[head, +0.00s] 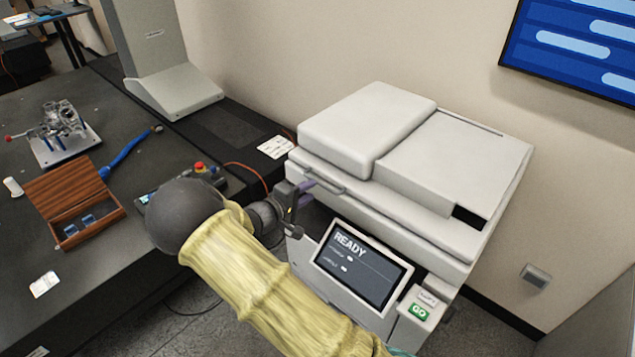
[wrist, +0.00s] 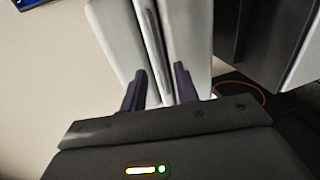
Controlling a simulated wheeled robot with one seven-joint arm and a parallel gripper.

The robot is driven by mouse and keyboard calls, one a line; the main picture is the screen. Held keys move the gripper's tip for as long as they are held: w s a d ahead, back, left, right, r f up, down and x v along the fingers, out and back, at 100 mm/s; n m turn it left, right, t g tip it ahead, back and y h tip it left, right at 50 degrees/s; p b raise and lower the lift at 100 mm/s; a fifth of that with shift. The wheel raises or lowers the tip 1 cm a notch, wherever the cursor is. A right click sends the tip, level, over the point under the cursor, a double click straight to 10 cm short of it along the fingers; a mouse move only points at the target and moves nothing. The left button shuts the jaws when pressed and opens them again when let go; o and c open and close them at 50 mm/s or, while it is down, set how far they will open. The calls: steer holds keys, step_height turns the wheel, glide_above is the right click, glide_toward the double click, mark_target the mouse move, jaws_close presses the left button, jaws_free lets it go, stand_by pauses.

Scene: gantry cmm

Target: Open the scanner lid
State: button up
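The white scanner (head: 400,220) stands against the wall with its lid (head: 455,155) down. A thin bar handle (head: 320,178) runs along the lid's front left edge. My gripper (head: 300,190) is at the left end of this handle. In the wrist view, the purple fingers (wrist: 160,78) are apart, one on each side of a pale strip of the scanner front. The grey handle bar (wrist: 148,35) runs down toward the gap between them. I cannot tell whether the fingers touch the handle.
A screen reading READY (head: 362,262) and a green GO button (head: 419,312) are on the scanner's front. A dark table (head: 110,270) at the left holds a wooden box (head: 75,205) and a metal part on a plate (head: 62,125). A wall monitor (head: 575,50) hangs at the upper right.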

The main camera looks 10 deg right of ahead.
mark_target(320, 185)
steer(key=p+x, duration=0.1)
steer(key=x, duration=0.3)
steer(key=shift+w+d+f, duration=0.1)
steer(key=shift+w+d, duration=0.1)
steer(key=shift+d, duration=0.05)
jaws_close()
